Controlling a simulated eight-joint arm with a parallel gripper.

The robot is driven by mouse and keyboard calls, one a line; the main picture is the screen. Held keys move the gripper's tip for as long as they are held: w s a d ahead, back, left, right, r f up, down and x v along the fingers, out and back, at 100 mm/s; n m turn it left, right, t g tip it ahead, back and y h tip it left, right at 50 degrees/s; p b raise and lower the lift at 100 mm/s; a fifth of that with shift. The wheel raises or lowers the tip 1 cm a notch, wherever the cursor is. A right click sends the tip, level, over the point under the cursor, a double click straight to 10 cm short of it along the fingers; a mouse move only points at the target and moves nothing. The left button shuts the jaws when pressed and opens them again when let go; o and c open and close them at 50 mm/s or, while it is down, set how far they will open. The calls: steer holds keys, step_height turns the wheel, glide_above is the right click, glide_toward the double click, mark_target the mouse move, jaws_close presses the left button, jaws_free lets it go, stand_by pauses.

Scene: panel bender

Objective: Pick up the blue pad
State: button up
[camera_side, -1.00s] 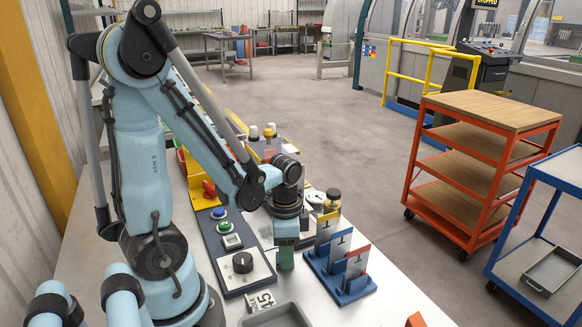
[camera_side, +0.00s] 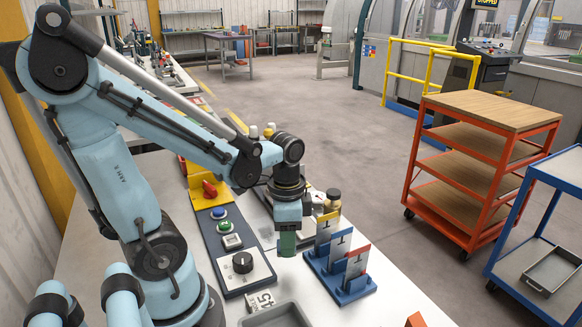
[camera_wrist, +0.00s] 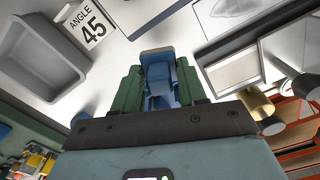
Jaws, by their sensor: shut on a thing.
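The blue pad (camera_wrist: 158,72) sits between the two green fingers of my gripper (camera_wrist: 160,82) in the wrist view, with a pale brownish-grey far end. My gripper is shut on it. In the side view, my gripper (camera_side: 287,243) points down and is raised above the white table, left of the blue card rack. The pad cannot be made out there, hidden by the fingers.
The blue rack (camera_side: 340,285) with upright cards stands close on the right. A grey tray (camera_side: 277,314) and an angle sign (camera_wrist: 85,24) lie nearby. Bottles (camera_side: 332,201) stand behind.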

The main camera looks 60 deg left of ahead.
steer(key=s+d+r, duration=0.2)
steer(key=d+r, duration=0.4)
steer(key=d, duration=0.3)
steer(key=shift+s+d, duration=0.35)
steer(key=shift+d, duration=0.05)
